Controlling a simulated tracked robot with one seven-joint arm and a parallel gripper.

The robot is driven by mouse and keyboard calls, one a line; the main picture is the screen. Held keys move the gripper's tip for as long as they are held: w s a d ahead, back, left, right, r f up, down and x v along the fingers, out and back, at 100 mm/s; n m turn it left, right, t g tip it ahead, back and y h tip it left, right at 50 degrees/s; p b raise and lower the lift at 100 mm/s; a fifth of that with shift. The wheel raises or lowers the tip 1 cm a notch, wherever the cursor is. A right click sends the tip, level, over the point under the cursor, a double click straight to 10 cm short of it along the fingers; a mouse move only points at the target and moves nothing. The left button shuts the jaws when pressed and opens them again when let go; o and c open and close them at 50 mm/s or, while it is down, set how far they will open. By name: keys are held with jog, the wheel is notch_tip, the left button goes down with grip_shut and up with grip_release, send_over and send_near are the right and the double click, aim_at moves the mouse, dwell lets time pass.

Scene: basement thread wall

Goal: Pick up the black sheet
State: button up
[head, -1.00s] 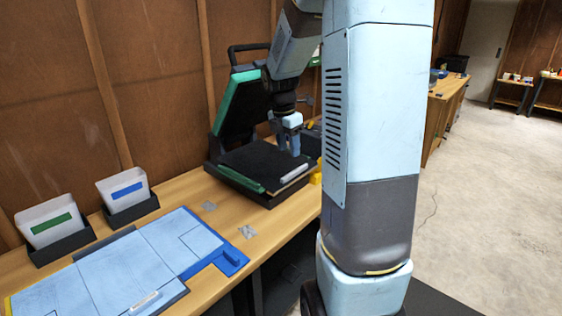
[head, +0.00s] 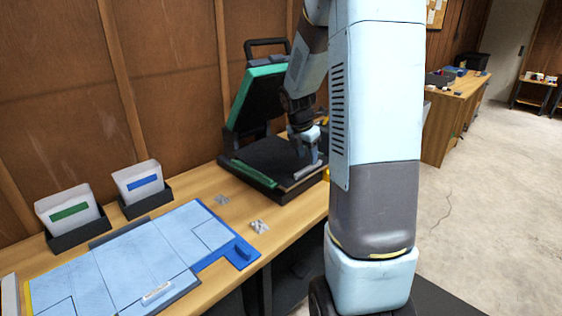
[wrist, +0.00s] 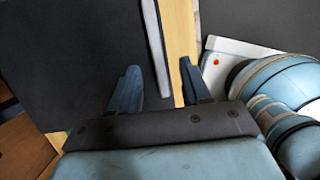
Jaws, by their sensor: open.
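The black sheet (head: 262,158) lies flat on the bed of the open press at the back of the bench. It appears as the broad dark surface at the left of the wrist view (wrist: 70,50). A pale grey strip (wrist: 157,45) runs along its edge; it also shows in the head view (head: 308,169). My gripper (head: 303,153) is over that edge. In the wrist view my gripper (wrist: 158,82) is open, with one finger on each side of the strip's line. Nothing is held. I cannot tell whether the fingers touch the sheet.
The press lid (head: 257,97), edged in green, stands raised behind the bed. A green bar (head: 254,174) lies along the bed's left front. A blue panelled board (head: 130,265) and two white bins with green (head: 70,214) and blue (head: 142,184) labels stand left. Floor at right is clear.

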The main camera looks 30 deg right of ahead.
aim_at(308, 167)
jog(key=shift+x, duration=2.4)
jog(key=shift+w, duration=0.1)
grip_shut()
